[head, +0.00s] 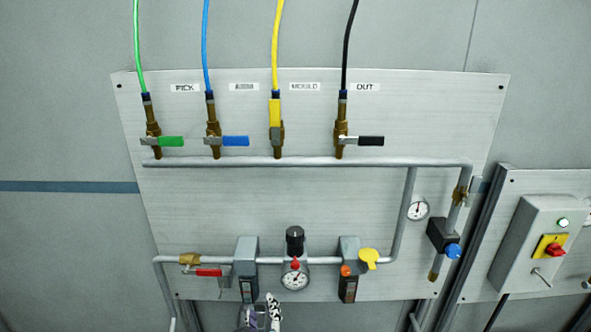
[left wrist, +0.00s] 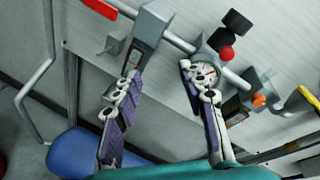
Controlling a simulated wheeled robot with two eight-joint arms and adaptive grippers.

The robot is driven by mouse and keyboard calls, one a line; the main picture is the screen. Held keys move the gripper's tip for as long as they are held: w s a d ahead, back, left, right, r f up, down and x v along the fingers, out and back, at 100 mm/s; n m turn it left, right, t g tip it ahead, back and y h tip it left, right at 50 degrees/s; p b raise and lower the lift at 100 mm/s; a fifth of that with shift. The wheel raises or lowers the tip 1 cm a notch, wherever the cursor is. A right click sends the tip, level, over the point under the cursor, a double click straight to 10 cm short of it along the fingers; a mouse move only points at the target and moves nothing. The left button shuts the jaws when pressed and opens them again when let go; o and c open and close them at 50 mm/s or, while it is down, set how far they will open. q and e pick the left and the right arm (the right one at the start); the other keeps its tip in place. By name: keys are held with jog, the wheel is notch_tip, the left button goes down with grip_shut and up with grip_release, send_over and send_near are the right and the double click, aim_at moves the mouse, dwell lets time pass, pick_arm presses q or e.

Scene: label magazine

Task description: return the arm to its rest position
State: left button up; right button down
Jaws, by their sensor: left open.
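My left gripper (head: 259,310) shows only in part at the bottom edge of the head view, below the panel's lower pipe. In the left wrist view its two fingers (left wrist: 161,75) stand wide apart with nothing between them. The fingertips point toward the panel, near a grey block (left wrist: 150,25) and a round gauge (left wrist: 207,72); I cannot tell the exact gap. The rest of my left arm is hidden in the head view. My right gripper is in neither view.
The pale panel (head: 320,220) carries green (head: 170,141), blue (head: 236,141) and black (head: 371,141) handles lying sideways; the yellow handle (head: 275,112) stands upright along its valve. A lower red handle (head: 208,272) lies sideways. A switch box (head: 533,245) is at right.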

pick_arm(q)
jog(key=s+a+f+n+g+y, duration=0.1)
jog(key=s+a+f+n+g, duration=0.2)
jog(key=a+n, duration=0.55)
jog(key=s+a+f+n+g+h, duration=0.1)
jog(key=s+n+g, duration=0.4)
jog(key=n, duration=1.2)
jog(key=s+f+h, duration=0.1)
jog(key=s+h, duration=0.1)
jog(key=s, duration=0.1)
jog(key=shift+s+a+n+h, duration=0.15)
jog(key=shift+a+n+h, duration=0.15)
jog(key=shift+a+n, duration=0.1)
